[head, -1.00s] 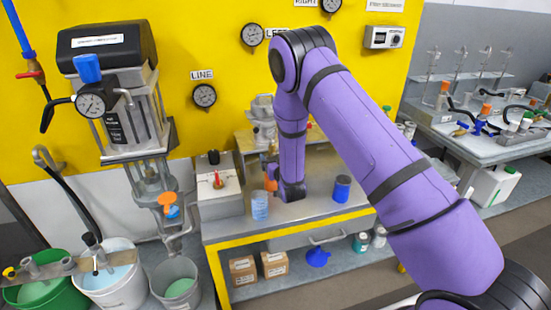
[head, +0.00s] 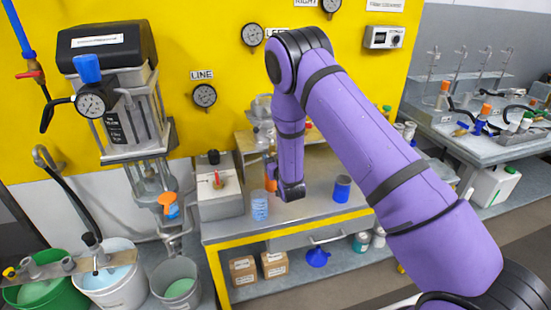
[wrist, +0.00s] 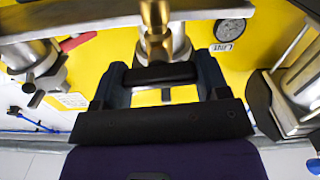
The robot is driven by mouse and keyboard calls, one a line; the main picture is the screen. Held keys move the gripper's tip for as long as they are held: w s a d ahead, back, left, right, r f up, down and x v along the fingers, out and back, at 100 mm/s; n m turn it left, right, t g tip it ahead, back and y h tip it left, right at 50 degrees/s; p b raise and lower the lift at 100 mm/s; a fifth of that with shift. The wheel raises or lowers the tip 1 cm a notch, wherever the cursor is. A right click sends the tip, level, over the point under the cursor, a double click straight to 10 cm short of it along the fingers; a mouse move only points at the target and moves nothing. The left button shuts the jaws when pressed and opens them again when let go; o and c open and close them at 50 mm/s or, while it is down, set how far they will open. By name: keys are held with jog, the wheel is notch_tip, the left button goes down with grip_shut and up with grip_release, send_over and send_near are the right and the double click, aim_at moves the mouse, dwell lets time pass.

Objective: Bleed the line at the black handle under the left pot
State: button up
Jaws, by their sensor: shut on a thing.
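In the wrist view, a short black handle (wrist: 160,75) lies crosswise between the two dark blue fingers of my gripper (wrist: 160,84). The fingers are shut on its two ends. A brass fitting (wrist: 155,22) stands in front of it, and a steel cylinder (wrist: 178,42) shows behind. In the head view my gripper (head: 269,168) is small and partly hidden at the left of my purple wrist, above the bench. I cannot make out the black handle there, nor tell which pot it belongs to.
A steel agitator with a black head (head: 105,45) stands at left, above buckets. The LINE gauge (head: 204,95) is on the yellow wall.

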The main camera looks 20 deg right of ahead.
jog(key=n, duration=0.4)
jog(key=shift+a, duration=0.2)
jog(key=n, duration=0.4)
jog(key=shift+f+n, duration=0.1)
jog(key=shift+n, duration=0.3)
jog(key=n, duration=0.5)
jog(key=shift+a+f, duration=0.15)
jog(key=shift+n, duration=1.5)
jog(key=o, duration=0.9)
jog(key=shift+o, duration=0.2)
jog(key=shift+s, duration=0.1)
